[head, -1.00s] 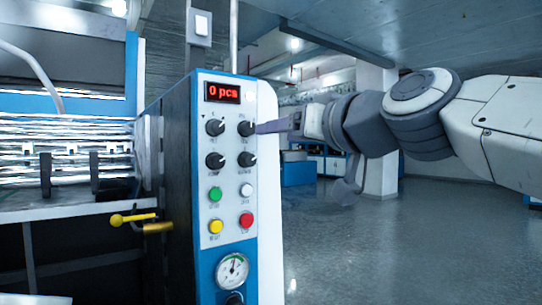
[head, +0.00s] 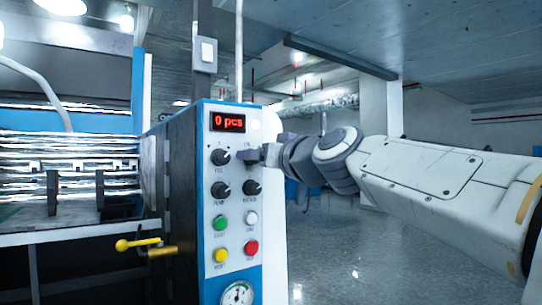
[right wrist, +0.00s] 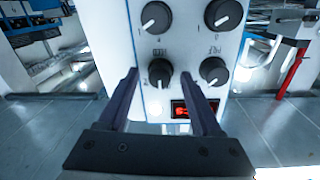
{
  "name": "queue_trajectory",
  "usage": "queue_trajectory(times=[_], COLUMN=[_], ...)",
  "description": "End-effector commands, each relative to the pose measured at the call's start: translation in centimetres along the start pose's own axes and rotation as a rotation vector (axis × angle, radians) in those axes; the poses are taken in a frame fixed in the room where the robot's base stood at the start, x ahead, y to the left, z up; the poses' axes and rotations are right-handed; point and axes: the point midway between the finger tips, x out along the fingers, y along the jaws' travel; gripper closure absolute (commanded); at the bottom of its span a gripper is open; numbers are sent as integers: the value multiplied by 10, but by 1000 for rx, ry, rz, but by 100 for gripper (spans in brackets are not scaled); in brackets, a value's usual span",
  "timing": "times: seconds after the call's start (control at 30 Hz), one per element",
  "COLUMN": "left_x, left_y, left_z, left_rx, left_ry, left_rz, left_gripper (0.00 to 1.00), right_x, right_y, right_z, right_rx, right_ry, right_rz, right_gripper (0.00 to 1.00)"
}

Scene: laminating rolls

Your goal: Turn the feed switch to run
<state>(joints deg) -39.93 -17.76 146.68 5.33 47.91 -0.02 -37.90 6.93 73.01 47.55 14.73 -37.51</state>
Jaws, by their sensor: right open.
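The control panel (head: 237,205) carries black rotary knobs with white pointer marks, in two rows; the labels are too small for me to tell surely which is the feed switch. My right gripper (head: 258,155) is at the upper right knob and hides most of it in the head view. The right wrist view shows the panel upside down. There the upper right knob (right wrist: 159,72) sits between the spread fingertips of my open right gripper (right wrist: 158,79); contact cannot be told. The upper left knob (head: 220,157) is just outside the fingers. My left gripper is not in view.
A red display (head: 228,122) reading "0 pcs" is above the knobs. Green, white, yellow and red buttons (head: 236,236) and a gauge (head: 238,294) are below. A yellow-handled lever (head: 138,244) sticks out at left. Open floor (head: 400,250) lies to the right.

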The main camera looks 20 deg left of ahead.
Motion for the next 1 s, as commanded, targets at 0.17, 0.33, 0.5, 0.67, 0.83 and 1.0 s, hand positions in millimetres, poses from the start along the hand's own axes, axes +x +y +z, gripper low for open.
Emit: queue_trajectory(times=[0.17, 0.33, 0.5, 0.67, 0.83, 1.0], left_x=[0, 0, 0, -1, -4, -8], left_y=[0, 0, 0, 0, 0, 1], left_z=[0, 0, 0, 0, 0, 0], left_rx=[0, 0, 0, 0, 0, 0], left_ry=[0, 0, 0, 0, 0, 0], left_rz=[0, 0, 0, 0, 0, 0], left_gripper=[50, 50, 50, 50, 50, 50], right_x=[0, 0, -1, -1, -1, -1], right_y=[0, 0, 0, 0, 0, 0], right_z=[0, 0, 0, -1, -1, -2], right_rx=[0, -1, 7, 48, 144, 288], right_ry=[0, 0, -1, -3, -9, -16], right_rz=[0, 0, 0, 1, 2, 4], right_gripper=[61, 100, 100, 100, 100, 100])
